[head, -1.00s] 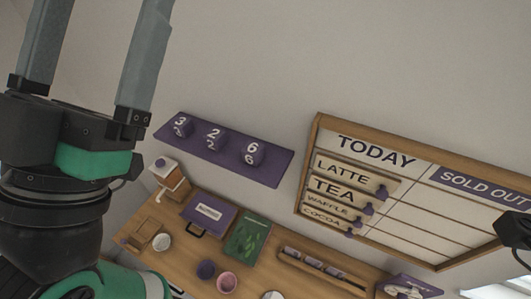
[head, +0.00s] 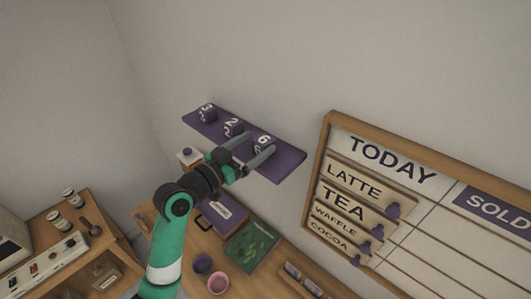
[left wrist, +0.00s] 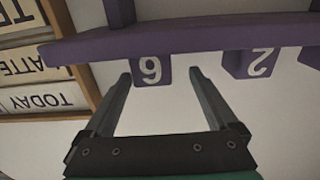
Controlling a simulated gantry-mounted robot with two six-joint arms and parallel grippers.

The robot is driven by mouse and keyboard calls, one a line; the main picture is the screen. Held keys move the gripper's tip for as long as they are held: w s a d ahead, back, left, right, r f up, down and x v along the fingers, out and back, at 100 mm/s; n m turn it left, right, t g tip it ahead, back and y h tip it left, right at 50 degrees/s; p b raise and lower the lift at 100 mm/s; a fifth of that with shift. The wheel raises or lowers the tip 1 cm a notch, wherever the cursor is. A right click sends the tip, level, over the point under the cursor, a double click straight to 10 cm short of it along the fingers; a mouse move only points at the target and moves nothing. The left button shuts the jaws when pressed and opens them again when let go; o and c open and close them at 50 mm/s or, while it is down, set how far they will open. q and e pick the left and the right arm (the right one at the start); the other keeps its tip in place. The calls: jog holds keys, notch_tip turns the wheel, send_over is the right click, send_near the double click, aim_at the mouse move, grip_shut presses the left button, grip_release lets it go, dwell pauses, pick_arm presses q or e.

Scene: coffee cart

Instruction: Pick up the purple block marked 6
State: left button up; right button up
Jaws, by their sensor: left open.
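The purple block marked 6 (head: 264,142) stands at the right end of a purple wall shelf (head: 288,168). My left gripper (head: 260,143) is open, and its fingers reach toward the block in the head view. In the left wrist view, which shows the scene upside down, the 6 block (left wrist: 151,70) sits between the tips of the spread fingers (left wrist: 160,74), with gaps on both sides. It still rests against the shelf (left wrist: 220,33). My right gripper is not in view.
The purple blocks marked 2 (head: 233,128) and 3 (head: 207,113) stand farther left on the shelf. A wood-framed menu board (head: 320,160) hangs to the right.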

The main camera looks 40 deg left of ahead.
aim_at(283, 125)
pick_arm(q)
jog(key=shift+w, duration=1)
jog(key=shift+w+r+p, duration=0.15)
jog(key=shift+w+p, duration=0.1)
jog(key=shift+p, duration=0.2)
jog(key=w, duration=0.2)
jog(key=w+p, duration=0.1)
jog(key=w, duration=0.1)
jog(key=shift+d+r, duration=0.15)
jog(key=shift+d, duration=0.2)
jog(key=shift+w, duration=0.35)
jog(key=c, duration=1.4)
jog(key=shift+c, duration=0.3)
